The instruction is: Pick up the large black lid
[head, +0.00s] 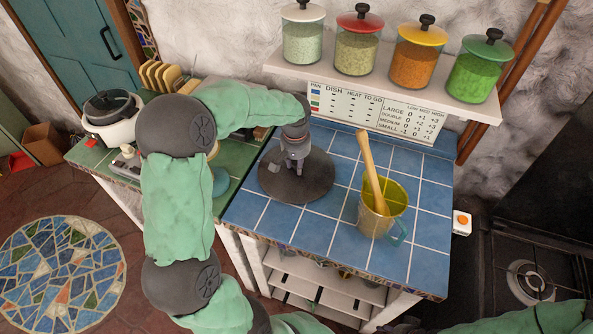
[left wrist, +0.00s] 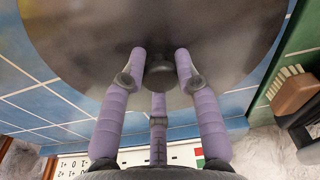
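The large black lid (head: 318,188) is a flat dark grey disc lying on the blue tiled counter. It fills the top of the left wrist view (left wrist: 85,45), with a round dark knob (left wrist: 160,72) at its middle. My left gripper (head: 295,166) points down over the lid's middle. In the left wrist view its purple fingers (left wrist: 160,60) stand apart on both sides of the knob, with one finger below it. The fingers look open around the knob; any touching is hard to judge. My right gripper is not in view; part of my right arm shows at the bottom right.
A yellow-green jug (head: 384,222) with a wooden stick stands right of the lid. A shelf (head: 440,98) with several lidded jars hangs behind. A white cooker (head: 110,120) and a toast rack are on the green counter. A brush (left wrist: 292,92) lies near the lid. The counter's front right is clear.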

